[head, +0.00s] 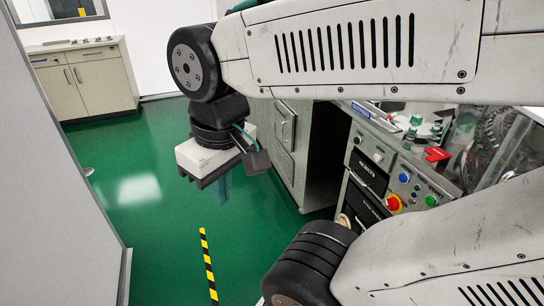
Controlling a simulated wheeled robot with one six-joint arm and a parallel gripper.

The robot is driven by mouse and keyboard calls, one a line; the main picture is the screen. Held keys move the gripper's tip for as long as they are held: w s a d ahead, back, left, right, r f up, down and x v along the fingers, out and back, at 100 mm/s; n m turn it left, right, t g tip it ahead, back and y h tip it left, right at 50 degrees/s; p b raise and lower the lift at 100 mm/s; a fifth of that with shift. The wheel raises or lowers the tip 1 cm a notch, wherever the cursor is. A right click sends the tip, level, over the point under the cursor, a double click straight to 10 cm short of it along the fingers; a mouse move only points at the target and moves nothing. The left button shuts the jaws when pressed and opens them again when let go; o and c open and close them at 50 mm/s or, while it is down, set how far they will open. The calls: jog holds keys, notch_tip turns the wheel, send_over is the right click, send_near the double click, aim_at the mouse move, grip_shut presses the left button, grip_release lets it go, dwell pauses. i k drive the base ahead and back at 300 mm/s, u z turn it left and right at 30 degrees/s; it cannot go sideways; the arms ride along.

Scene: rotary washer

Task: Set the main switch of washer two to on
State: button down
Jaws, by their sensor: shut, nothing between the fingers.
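My gripper (214,181) hangs over the green floor, left of the machine, apart from everything. It points down and is shut and empty; its fingertips show only partly. The washer's control panel (418,190) is at the right, between my two arm links. No washer number is readable. My lower arm link hides the panel's lower part.
A grey cabinet (284,125) with a handle stands behind my gripper. A red part (437,154) and green parts lie on the machine top. A grey wall (65,190) bounds the left. A yellow-black floor strip (208,262) crosses clear floor.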

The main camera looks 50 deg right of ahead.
aim_at(392, 204)
jog(key=z, duration=0.1)
jog(key=i, duration=0.65)
jog(key=z, duration=3.05)
